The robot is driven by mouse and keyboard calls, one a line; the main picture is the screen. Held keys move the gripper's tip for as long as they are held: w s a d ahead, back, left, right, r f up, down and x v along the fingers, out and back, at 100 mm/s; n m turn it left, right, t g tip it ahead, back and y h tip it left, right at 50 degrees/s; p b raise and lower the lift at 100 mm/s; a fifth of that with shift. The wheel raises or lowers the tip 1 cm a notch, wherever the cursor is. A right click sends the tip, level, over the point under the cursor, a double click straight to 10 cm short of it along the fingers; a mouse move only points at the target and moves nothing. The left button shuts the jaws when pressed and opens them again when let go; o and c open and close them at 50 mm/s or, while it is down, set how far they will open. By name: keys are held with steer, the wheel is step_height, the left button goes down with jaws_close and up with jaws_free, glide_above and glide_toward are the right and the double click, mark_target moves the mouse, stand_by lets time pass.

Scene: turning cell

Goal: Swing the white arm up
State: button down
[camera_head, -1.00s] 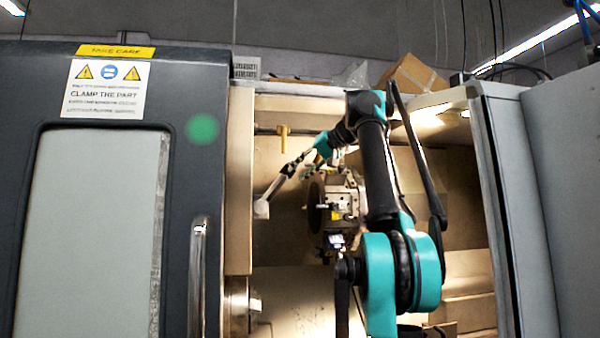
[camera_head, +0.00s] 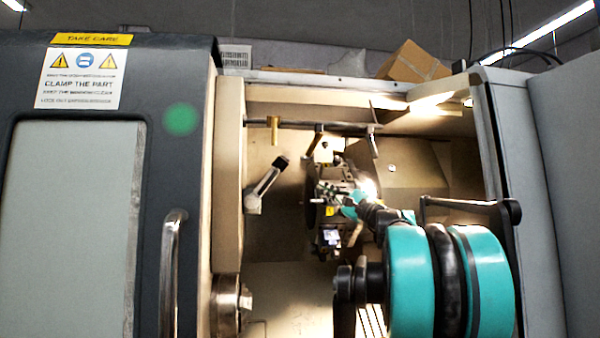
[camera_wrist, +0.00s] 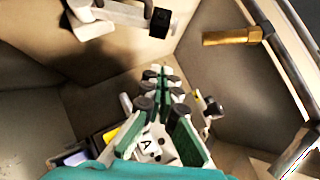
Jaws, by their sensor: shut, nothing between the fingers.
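The white arm (camera_head: 265,184) is on the machine's inner back wall, left of centre. It tilts up to the right from its pivot and ends in a black tip. In the wrist view the white arm (camera_wrist: 128,14) shows at the top, partly cut off, with its black end toward the middle. My gripper (camera_head: 324,188) is to the right of the arm and a little below its tip, clear of it. In the wrist view my gripper (camera_wrist: 163,72) has its green-lined fingers together with nothing between them.
A rail with brass-coloured pegs (camera_head: 274,130) runs above the arm. The tool turret (camera_head: 329,238) is behind and below my gripper. The chuck (camera_head: 230,305) is at lower left. The dark door (camera_head: 85,220) and a grey panel (camera_head: 545,190) flank the opening.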

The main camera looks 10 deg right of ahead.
steer(key=s+a+r+x, duration=0.1)
steer(key=s+x, duration=0.1)
steer(key=x, duration=1)
steer(key=shift+a+r, duration=0.2)
steer(key=shift+a, duration=0.1)
steer(key=shift+w+r, duration=0.1)
steer(key=a+r+n+g+h, duration=0.1)
steer(key=a+r+n+g, duration=0.3)
steer(key=a, duration=0.6)
steer(key=shift+r+n+g, duration=0.3)
steer(key=shift+r+n, duration=0.6)
steer(key=shift+r, duration=0.45)
